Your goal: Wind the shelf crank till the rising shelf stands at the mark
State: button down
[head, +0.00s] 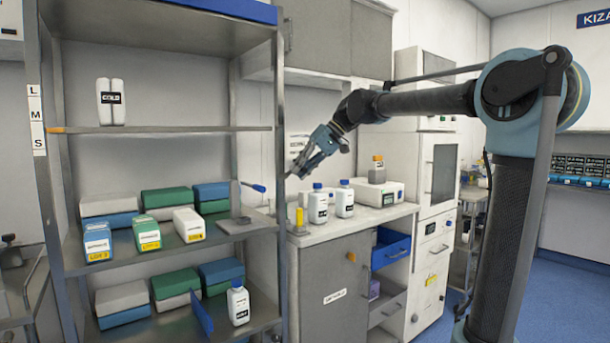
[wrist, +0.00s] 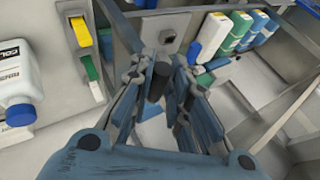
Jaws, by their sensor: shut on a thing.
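The rising shelf (head: 180,130) is the thin upper board in the grey rack and looks level. An orange pointer (head: 56,130) sits at its left end. The white label strip (head: 36,120) on the left post carries L, M and S from top to bottom; the pointer appears between M and S. My gripper (head: 303,168) is beside the rack's right post. In the wrist view its fingers (wrist: 160,92) are shut around the dark crank knob (wrist: 158,78). The crank arm is mostly hidden, and the crank is not clear in the head view.
White COLD bottles (head: 111,100) stand on the rising shelf. A blue drawer (head: 391,248) stands open.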

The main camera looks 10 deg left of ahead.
jog(key=shift+s+a+r+n+t+h, duration=0.25)
jog(key=shift+t+h, duration=0.45)
jog(key=shift+t, duration=0.05)
jog(key=shift+s+a+r+n+t+h, duration=0.2)
jog(key=shift+s+t+h, duration=0.1)
jog(key=shift+t+h, duration=0.4)
jog(key=shift+s+a+r+n+t+h, duration=0.25)
jog(key=shift+t+h, duration=0.45)
jog(key=shift+t, duration=0.05)
jog(key=c, duration=1.6)
grip_release()
jog(key=shift+r, duration=0.1)
jog(key=v, duration=1.1)
jog(key=shift+r, duration=0.35)
jog(key=shift+d, duration=0.1)
